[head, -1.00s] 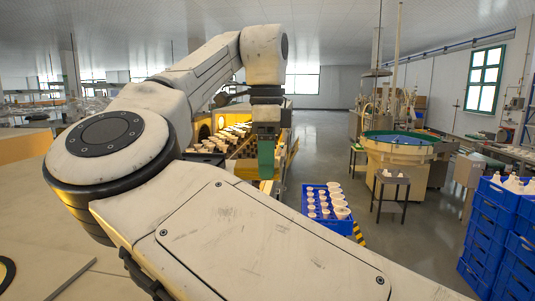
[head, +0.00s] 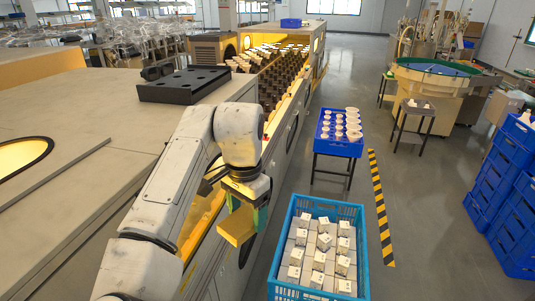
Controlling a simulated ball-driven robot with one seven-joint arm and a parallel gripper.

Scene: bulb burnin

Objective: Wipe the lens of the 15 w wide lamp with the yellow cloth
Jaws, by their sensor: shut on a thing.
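My gripper (head: 243,198) is at the lower centre of the head view, pointing down beside the long machine's front side. It is shut on a yellow block-like piece (head: 237,228), which appears to be the yellow cloth. White lamps (head: 250,58) stand at the far left of the machine's rack, among many dark sockets. More white lamps of several sizes stand in a blue crate (head: 324,149) right of the machine. I cannot tell which lamp is the 15 w wide one. The yellow piece is apart from all visible lamps.
A light-blue crate (head: 361,240) of white boxes (head: 323,241) stands on the right of my gripper. A black slotted tray (head: 183,86) lies on the machine top. Stacked blue crates (head: 505,180) stand far right. The floor beyond the striped strip (head: 379,208) is open.

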